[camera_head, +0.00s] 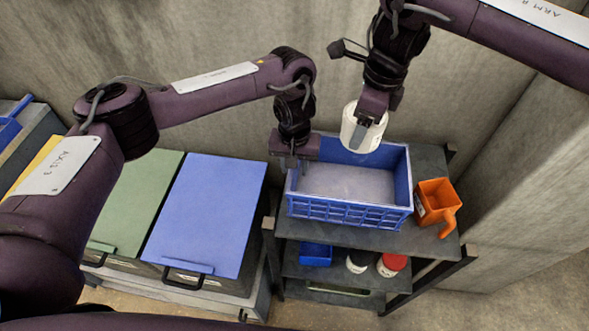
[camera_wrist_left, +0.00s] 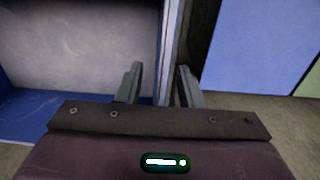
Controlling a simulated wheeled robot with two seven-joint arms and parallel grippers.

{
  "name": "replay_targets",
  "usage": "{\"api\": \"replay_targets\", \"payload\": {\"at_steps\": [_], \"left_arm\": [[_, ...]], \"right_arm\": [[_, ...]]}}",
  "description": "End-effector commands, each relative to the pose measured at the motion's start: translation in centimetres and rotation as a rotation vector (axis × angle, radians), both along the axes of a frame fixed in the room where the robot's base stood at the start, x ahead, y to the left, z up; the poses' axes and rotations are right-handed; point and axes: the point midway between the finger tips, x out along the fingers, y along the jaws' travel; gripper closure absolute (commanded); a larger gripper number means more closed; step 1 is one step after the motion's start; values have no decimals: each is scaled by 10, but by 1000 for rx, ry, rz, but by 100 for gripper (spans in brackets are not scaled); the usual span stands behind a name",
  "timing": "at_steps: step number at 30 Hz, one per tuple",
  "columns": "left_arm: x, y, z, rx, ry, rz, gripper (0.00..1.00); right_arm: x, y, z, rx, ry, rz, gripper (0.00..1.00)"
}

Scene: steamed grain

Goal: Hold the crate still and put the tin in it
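The blue crate (camera_head: 352,213) stands on the dark shelf top. A pale grey floor shows inside it, with nothing visible on it. My left gripper (camera_head: 292,164) is at the crate's left wall. In the left wrist view its fingers (camera_wrist_left: 160,88) are apart, one each side of the blue crate wall (camera_wrist_left: 170,45), with a gap showing beside the wall. My right gripper (camera_head: 362,134) is shut on the white tin (camera_head: 350,126) and holds it, slightly tilted, above the back part of the crate.
An orange container (camera_head: 435,201) with a handle stands right of the crate. Green (camera_head: 137,200) and blue (camera_head: 207,211) lidded bins stand to the left. A small blue box (camera_head: 316,253) and two jars are on the lower shelf. A concrete wall is behind.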

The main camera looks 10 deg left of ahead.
Motion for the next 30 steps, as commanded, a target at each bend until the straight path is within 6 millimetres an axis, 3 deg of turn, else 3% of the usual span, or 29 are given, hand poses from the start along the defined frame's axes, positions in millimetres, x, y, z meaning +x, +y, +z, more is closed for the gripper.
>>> {"api": "replay_targets", "payload": {"at_steps": [6,17,24,30], "left_arm": [[0,0,-22,-1,2,1,66],[0,0,-25,0,0,-1,66],[0,0,-25,0,0,-1,98],[0,0,-25,0,0,0,100]], "right_arm": [[0,0,1,1,-1,0,58],[0,0,1,1,-1,0,58],[0,0,1,1,-1,0,58],[0,0,1,1,-1,0,58]]}}
